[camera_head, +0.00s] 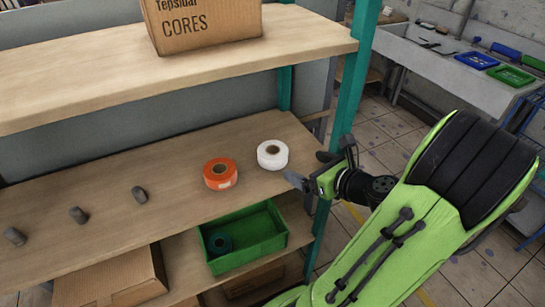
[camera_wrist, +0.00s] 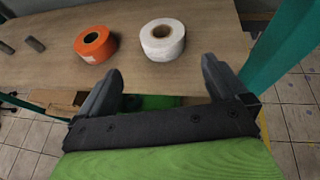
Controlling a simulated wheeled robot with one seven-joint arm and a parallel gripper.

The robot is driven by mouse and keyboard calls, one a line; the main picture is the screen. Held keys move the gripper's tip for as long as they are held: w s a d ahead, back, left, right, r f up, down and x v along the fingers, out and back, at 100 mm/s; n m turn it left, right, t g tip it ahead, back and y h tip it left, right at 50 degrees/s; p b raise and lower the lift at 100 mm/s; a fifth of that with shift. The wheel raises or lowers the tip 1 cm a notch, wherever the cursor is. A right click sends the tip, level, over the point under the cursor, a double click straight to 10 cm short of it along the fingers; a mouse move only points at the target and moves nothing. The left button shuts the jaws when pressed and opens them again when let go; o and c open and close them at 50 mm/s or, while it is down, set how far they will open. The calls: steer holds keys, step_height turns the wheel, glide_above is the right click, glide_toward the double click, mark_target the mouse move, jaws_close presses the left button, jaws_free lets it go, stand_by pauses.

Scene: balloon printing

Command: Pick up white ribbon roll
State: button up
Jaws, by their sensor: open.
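The white ribbon roll (camera_head: 272,155) lies flat on the middle shelf, near its right end. It also shows in the wrist view (camera_wrist: 162,40), beyond the fingertips and roughly between their lines. An orange ribbon roll (camera_head: 220,173) lies to its left, a small gap apart; it also shows in the wrist view (camera_wrist: 95,45). My gripper (camera_head: 308,170) is open and empty, just to the right of the white roll and apart from it. Both fingers show in the wrist view (camera_wrist: 160,82), spread wide at the shelf's front edge.
A teal post (camera_head: 345,100) stands right of the white roll, close to my gripper. A green bin (camera_head: 262,238) sits on the shelf below. A cardboard box (camera_head: 205,28) stands on the upper shelf (camera_head: 100,75).

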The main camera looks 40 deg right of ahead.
mark_target(269, 147)
steer(key=b+x, duration=0.3)
steer(key=x, duration=1.3)
steer(key=shift+d, duration=0.2)
steer(key=shift+c, duration=0.2)
steer(key=c, duration=0.8)
steer(key=shift+r, duration=0.35)
step_height(269, 147, up, 3)
steer(key=shift+s+r+p, duration=0.15)
steer(key=shift+r+p, duration=0.05)
steer(key=shift+p, duration=0.7)
steer(key=s, duration=0.6)
steer(key=s+a+b, duration=0.1)
steer(key=s, duration=0.5)
steer(key=s+b, duration=0.1)
steer(key=s, duration=0.4)
steer(key=shift+s+a+f, duration=0.3)
steer(key=shift+s+a, duration=0.05)
steer(key=shift+s, duration=0.05)
